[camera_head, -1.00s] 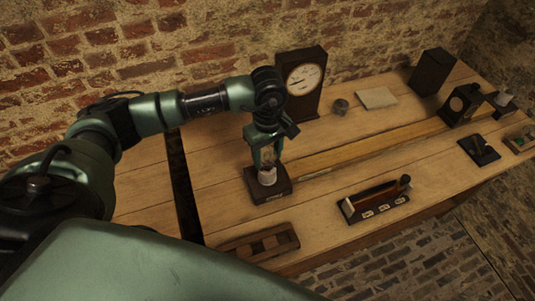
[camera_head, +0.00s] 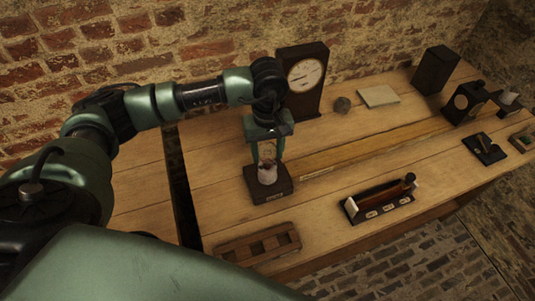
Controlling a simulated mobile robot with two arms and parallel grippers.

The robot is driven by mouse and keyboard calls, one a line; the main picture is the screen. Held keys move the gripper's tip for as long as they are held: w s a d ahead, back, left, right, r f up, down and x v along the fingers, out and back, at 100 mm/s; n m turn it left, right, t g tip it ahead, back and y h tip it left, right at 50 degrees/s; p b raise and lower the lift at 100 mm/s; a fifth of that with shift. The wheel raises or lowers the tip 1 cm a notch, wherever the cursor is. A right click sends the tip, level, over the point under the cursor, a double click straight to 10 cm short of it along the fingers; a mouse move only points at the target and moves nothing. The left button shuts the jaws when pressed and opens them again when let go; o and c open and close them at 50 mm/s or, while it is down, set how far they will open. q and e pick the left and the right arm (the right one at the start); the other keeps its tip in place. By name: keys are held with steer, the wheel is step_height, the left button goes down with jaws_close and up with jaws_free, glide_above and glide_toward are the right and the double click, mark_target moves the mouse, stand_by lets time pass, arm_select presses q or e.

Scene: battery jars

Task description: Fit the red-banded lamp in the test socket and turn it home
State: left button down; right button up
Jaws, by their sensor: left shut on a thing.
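My left gripper (camera_head: 267,156) points down over a small dark block at the left of the bench. A white round socket (camera_head: 267,174) stands on this block (camera_head: 258,194). The fingers straddle a clear glass lamp (camera_head: 266,151) and are shut on it. The lamp is upright, directly above the socket and close to it or in it; I cannot tell how deep its base sits. Its band colour is too small to make out. My right gripper is not in view.
A dark case with a white dial (camera_head: 304,74) stands behind the gripper. A wooden rack with square holes (camera_head: 259,246) lies in front of the block. A dark labelled tray (camera_head: 380,202) is to the right. A long wooden rail (camera_head: 375,146) runs toward dark boxes.

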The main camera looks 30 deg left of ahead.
arm_select(q)
steer(key=shift+f+m+b, duration=0.1)
steer(key=shift+m+b, duration=0.9)
steer(key=shift+m, duration=0.2)
steer(key=shift+m, duration=0.3)
steer(key=shift+m+b, duration=0.5)
steer(key=shift+b, duration=0.3)
steer(key=shift+m+b, duration=1.7)
steer(key=shift+m, duration=0.2)
steer(key=shift+m+b, duration=0.45)
steer(key=shift+m, duration=0.25)
